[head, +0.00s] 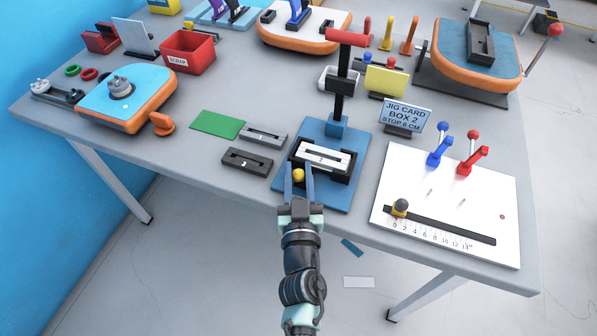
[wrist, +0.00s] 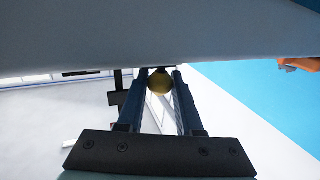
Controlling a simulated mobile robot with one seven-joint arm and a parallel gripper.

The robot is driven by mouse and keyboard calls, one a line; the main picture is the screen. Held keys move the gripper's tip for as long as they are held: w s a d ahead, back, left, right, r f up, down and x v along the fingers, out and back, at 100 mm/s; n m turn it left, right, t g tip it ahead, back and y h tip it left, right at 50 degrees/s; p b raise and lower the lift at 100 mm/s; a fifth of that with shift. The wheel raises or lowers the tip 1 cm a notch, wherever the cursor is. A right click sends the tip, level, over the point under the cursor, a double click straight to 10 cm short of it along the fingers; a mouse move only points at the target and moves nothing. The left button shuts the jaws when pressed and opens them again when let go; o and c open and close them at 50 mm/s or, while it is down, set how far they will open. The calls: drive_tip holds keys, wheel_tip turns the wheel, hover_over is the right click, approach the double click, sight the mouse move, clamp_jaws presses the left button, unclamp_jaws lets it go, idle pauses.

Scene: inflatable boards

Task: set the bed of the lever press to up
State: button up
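The lever press stands on a blue base (head: 350,137) at the middle front of the table, with a dark column and a red-topped lever (head: 347,37). Its bed is a black frame (head: 349,176) with a white plate (head: 323,157). I cannot tell the bed's height. A yellow knob (head: 298,175) sits at the bed's front left. My gripper (head: 299,170) reaches in from the front, one finger on either side of the knob. The wrist view shows the knob (wrist: 160,82) between the fingertips (wrist: 161,75); the fingers look open, with little room around it.
A white board (head: 450,204) with blue and red levers and a slider scale lies to the right. A card sign (head: 403,116) stands behind right. The table's front edge is close.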

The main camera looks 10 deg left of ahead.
clamp_jaws()
idle(0.9)
drive_tip(key=shift+w+r+p, duration=0.1)
drive_tip(key=shift+r+p, duration=0.6)
drive_tip(key=shift+p, duration=0.1)
drive_tip(key=o, duration=0.8)
unclamp_jaws()
drive_tip(key=shift+o, duration=0.2)
drive_tip(key=shift+f, duration=0.1)
